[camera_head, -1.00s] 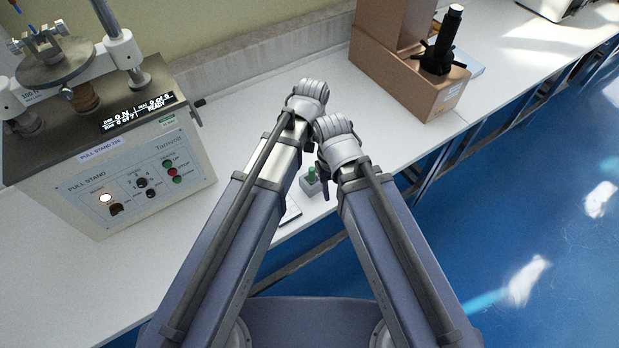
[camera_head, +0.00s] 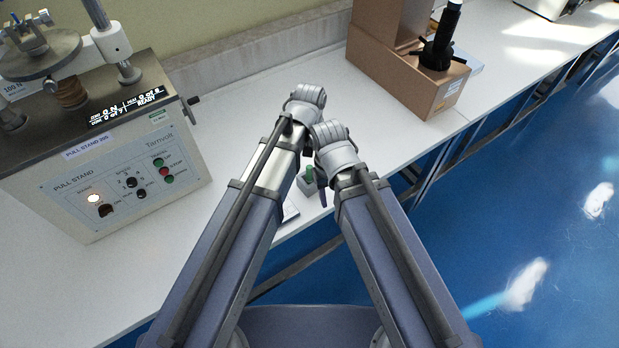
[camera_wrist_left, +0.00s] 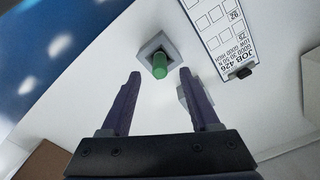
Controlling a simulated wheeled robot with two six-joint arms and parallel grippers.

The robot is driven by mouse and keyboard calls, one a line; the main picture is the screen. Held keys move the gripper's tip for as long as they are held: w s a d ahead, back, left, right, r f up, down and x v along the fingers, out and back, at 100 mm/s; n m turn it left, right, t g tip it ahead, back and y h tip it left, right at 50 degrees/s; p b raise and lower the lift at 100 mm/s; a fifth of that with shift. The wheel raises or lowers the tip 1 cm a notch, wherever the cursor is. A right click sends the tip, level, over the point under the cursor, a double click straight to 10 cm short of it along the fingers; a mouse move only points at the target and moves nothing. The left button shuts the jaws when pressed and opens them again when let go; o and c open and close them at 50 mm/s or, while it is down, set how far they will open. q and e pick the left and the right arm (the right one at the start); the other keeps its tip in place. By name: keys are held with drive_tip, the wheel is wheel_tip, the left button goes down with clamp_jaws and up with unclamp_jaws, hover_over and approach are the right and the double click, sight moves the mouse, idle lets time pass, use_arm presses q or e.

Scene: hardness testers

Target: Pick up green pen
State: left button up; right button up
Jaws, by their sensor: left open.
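The green pen (camera_wrist_left: 160,66) stands in a small grey holder (camera_wrist_left: 150,43) on the white bench. In the left wrist view it shows in the gap between the tips of my left gripper (camera_wrist_left: 160,73), which is open with dark purple fingers apart on either side and not touching it. In the head view the pen (camera_head: 310,174) and its holder (camera_head: 305,185) show between my two forearms, partly hidden. A purple finger shows beside the holder there; I cannot tell which arm it belongs to. My right gripper's jaws are otherwise hidden below its wrist.
A printed job card (camera_wrist_left: 222,35) lies near the holder. A small grey block (camera_wrist_left: 183,93) is partly behind one left finger. The pull stand (camera_head: 110,180) is at the left, a cardboard box (camera_head: 425,90) at the back right. Bench between them is clear.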

sight(309, 167)
use_arm(q)
wheel_tip(309, 167, down, 4)
drive_tip(key=b, duration=0.3)
drive_tip(key=shift+w, duration=0.1)
drive_tip(key=shift+r, duration=0.1)
drive_tip(key=shift+c, duration=0.4)
clamp_jaws()
